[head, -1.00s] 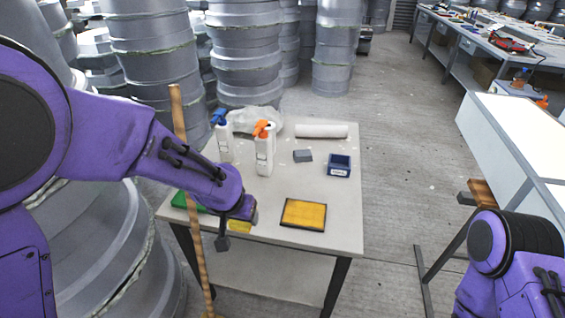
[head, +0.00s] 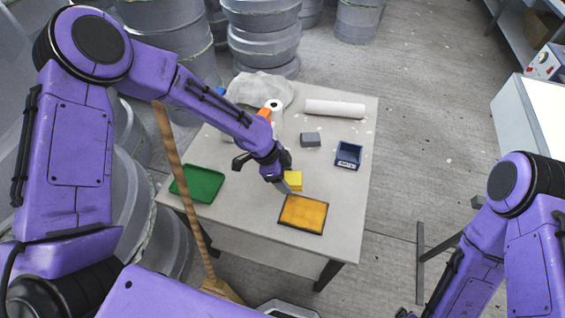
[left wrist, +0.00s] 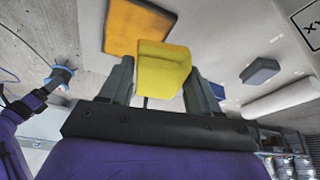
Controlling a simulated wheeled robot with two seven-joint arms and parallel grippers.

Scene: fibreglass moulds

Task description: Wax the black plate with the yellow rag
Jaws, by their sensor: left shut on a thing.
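The yellow rag (head: 295,180), a small block-like piece, is held in my left gripper (head: 286,184). In the left wrist view the rag (left wrist: 165,72) sits between the two dark fingers (left wrist: 152,85). The plate (head: 303,214) lies flat near the table's front edge; it has a black rim and an orange-yellow face. The rag is just beyond the plate's far edge in the head view, and it overlaps the plate (left wrist: 135,27) in the left wrist view. I cannot tell whether they touch.
On the table (head: 240,205) are a green tray (head: 197,184), a grey block (head: 311,139), a blue box (head: 348,155), a white roll (head: 335,108), a whitish cloth (head: 262,90) and an orange-topped bottle (head: 277,122) partly behind my arm. A wooden broom (head: 180,175) stands at the front left.

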